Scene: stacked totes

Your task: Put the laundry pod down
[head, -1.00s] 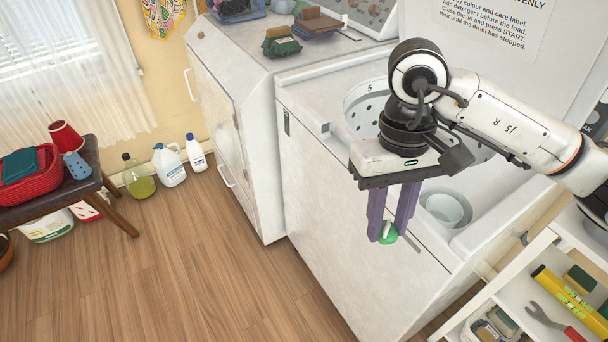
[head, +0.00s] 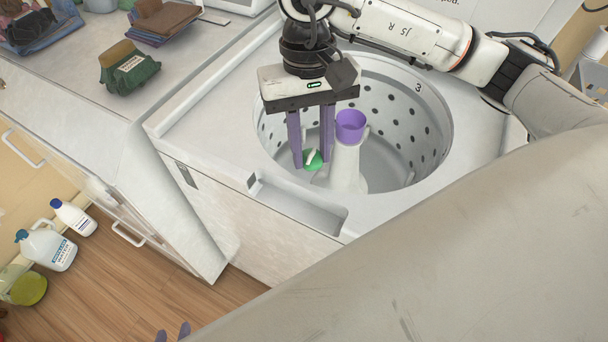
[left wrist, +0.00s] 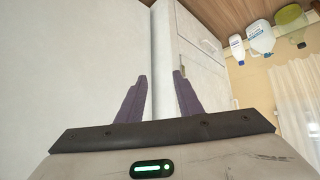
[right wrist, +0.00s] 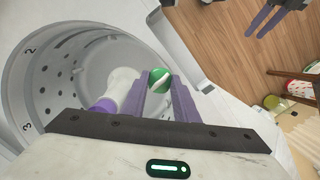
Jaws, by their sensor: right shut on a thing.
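The laundry pod (head: 313,160), a small round green and white thing, is pinched between the purple fingertips of my right gripper (head: 312,160). In the head view it shows over the near left part of the washer's open drum (head: 430,120), just left of the white central post with a purple cup top (head: 350,125). The right wrist view also shows the pod (right wrist: 159,80) at the fingertips, with the drum to the left. My left gripper (left wrist: 160,76) is open and empty, facing the white appliance fronts. Only its fingertips show at the bottom of the head view (head: 172,332).
The white washer top (head: 215,120) surrounds the drum, with a recessed tray (head: 300,205) at its front edge. A neighbouring counter (head: 70,80) holds a green pouch (head: 130,70) and folded cloths (head: 165,18). Bottles (head: 45,248) stand on the wooden floor at left.

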